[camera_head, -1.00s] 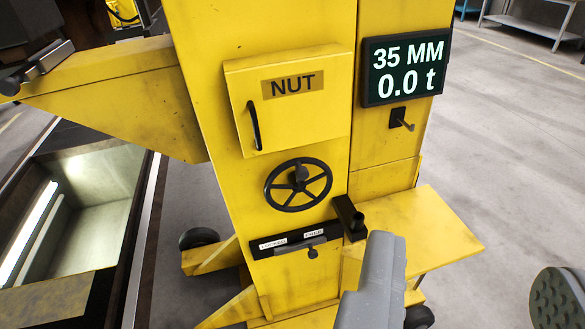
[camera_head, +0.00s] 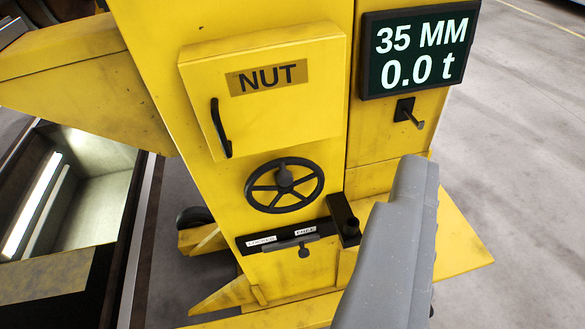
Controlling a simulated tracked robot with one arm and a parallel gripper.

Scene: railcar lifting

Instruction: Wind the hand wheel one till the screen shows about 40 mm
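The black hand wheel (camera_head: 284,186) with spokes and a knob is on the front of the yellow lifting column (camera_head: 160,60), below the NUT box. The screen (camera_head: 419,52) at the upper right of the column reads 35 MM and 0.0 t.
The NUT box (camera_head: 262,97) is closed, with a black handle. A labelled lever slot (camera_head: 290,238) lies below the wheel, with a black block (camera_head: 343,218) at its right. A small peg (camera_head: 407,112) sits under the screen. A yellow shelf (camera_head: 455,235) juts out right.

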